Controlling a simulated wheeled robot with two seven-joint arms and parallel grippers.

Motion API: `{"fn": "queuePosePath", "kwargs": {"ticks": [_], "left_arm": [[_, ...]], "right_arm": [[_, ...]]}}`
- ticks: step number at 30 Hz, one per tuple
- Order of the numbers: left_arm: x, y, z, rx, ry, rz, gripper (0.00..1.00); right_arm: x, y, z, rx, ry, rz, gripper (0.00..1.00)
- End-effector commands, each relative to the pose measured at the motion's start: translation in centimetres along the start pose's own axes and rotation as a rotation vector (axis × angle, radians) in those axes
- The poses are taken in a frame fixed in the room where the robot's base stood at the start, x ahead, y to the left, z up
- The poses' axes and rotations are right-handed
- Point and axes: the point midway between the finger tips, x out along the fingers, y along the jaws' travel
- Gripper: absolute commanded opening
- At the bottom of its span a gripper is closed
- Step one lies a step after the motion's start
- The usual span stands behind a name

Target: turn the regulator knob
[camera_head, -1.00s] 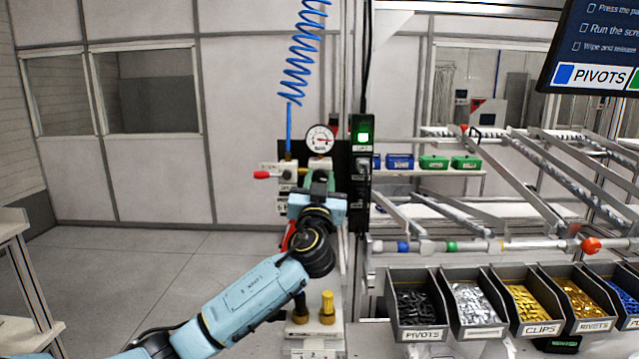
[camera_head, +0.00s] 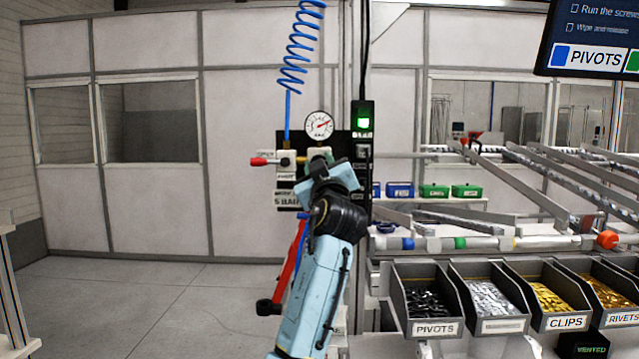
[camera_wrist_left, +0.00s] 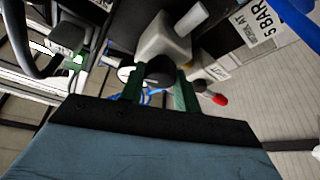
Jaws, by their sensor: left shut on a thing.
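The regulator knob (camera_wrist_left: 160,70) is dark and round, below a pale grey regulator body (camera_wrist_left: 163,38) in the left wrist view. My left gripper (camera_wrist_left: 159,90) is shut on the knob, with one green finger on each side of it. In the head view my left gripper (camera_head: 322,162) is raised in front of the dark panel and hides the knob. The round white pressure gauge (camera_head: 319,125) is just above, its red needle pointing up and to the right. My right gripper is not in view.
A valve with a red handle (camera_head: 258,161) sticks out left of the gripper. A blue coiled hose (camera_head: 297,50) hangs above it. A box with a green light (camera_head: 363,122) is to the right. Bins of small parts (camera_head: 437,328) stand at lower right.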

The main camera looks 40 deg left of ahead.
Motion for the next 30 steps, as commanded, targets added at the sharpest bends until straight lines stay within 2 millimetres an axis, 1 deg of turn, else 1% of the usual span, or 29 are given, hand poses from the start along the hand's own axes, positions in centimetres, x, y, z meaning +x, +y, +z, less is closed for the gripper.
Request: {"fn": "queuePosePath", "kwargs": {"ticks": [1, 6, 21, 22, 26, 30], "left_arm": [[-0.13, -0.06, 0.33, -0.02, -0.002, -0.008, 0.09], [-0.06, 0.0, 0.18, -0.06, -0.002, -0.025, 0.09], [0.02, 0.03, 0.0, -0.073, -0.001, -0.032, 0.09], [0.02, 0.03, 0.0, -0.073, -0.001, -0.031, 0.36], [0.02, 0.03, -0.01, -0.073, -0.001, -0.031, 0.53], [0.02, 0.03, -0.01, -0.073, 0.0, -0.031, 0.54]], "right_arm": [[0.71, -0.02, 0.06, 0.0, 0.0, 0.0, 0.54], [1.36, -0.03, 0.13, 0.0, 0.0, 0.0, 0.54], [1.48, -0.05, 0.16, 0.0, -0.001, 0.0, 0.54], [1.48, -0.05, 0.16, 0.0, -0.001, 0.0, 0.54], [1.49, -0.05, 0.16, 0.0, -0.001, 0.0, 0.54], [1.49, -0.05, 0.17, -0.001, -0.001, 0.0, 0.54]]}}
